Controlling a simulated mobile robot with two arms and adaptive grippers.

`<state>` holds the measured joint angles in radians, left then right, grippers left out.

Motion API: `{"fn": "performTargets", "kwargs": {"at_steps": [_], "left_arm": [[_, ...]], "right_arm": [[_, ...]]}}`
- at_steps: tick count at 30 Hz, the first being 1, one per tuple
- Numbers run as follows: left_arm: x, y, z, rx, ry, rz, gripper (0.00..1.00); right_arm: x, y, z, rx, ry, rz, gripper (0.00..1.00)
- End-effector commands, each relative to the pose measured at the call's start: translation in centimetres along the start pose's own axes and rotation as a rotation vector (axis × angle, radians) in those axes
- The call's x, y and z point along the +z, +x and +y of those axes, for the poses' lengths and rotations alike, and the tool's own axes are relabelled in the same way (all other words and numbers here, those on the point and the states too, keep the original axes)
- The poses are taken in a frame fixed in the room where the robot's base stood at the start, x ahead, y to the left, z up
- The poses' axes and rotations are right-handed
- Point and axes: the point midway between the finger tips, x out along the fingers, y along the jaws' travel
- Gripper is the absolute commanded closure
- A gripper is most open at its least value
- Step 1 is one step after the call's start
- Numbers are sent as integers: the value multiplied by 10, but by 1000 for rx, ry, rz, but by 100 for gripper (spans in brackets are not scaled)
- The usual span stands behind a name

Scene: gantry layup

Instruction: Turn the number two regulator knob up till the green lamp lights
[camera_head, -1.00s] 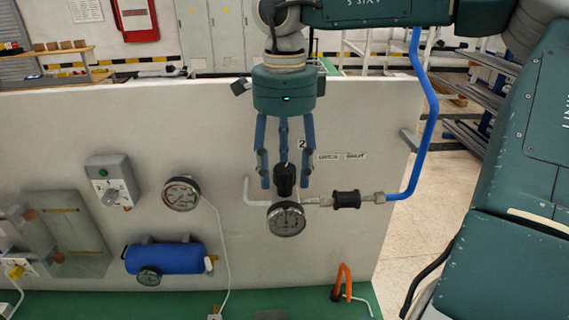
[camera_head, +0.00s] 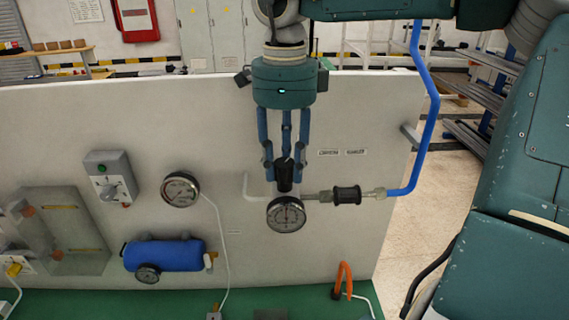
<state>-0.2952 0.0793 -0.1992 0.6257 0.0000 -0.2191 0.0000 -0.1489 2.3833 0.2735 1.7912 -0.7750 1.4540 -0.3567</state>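The black regulator knob (camera_head: 284,177) sits on the white panel, just above a round gauge (camera_head: 286,214). My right gripper (camera_head: 284,173) hangs in from above with its fingers closed around the knob, touching its sides. The fingers hide part of the knob and the panel behind it. The gauge face is visible, but its reading is too small to tell. A small green spot (camera_head: 102,169) shows on a grey switch box (camera_head: 110,162) at left; I cannot tell whether it is a lamp or lit. My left gripper is not in view.
A blue pipe (camera_head: 430,125) and black fitting (camera_head: 347,195) run right of the knob. Another gauge (camera_head: 180,189) and a blue tank (camera_head: 164,258) are at left. Clear panel lies between the gauges.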

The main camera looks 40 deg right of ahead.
Motion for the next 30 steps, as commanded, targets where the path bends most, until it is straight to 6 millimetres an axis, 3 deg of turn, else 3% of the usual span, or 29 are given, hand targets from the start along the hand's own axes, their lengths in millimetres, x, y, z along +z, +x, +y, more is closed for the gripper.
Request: {"fn": "performTargets", "kwargs": {"at_steps": [1,3,14,30], "left_arm": [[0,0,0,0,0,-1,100],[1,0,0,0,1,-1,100],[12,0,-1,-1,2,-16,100],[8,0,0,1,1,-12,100]], "right_arm": [[0,-1,0,-1,0,-1,58],[0,-1,0,-1,0,-1,49],[0,-6,0,-2,0,-2,49],[0,-104,-1,-2,0,-1,49]]}}
